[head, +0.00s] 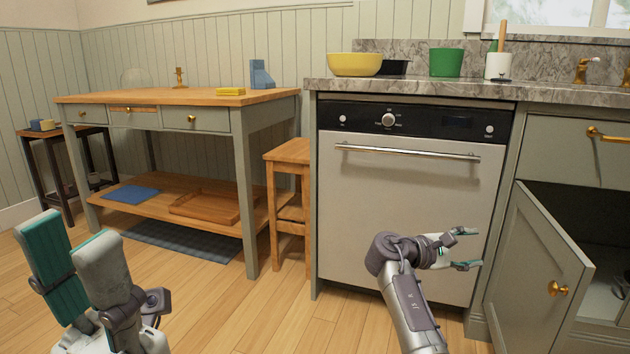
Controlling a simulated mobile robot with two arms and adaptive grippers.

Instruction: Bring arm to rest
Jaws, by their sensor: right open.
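My right arm (405,300) comes up from the bottom, right of centre. Its right gripper (465,249) is open and empty, with its fingers apart and pointing right. It shows in front of the lower dishwasher door (400,210), and I cannot tell the exact gap. My left gripper (70,232) is close to the camera at the lower left. Its two thick teal and grey fingers point up with a gap between them, and nothing shows in it. Most of my left arm is out of view.
A cabinet door (540,270) stands open at the right, near my right gripper. A wooden stool (289,185) and a grey-framed table (170,97) stand further back. The counter (440,90) holds a yellow bowl (354,64) and a green pot (446,62). The middle floor is clear.

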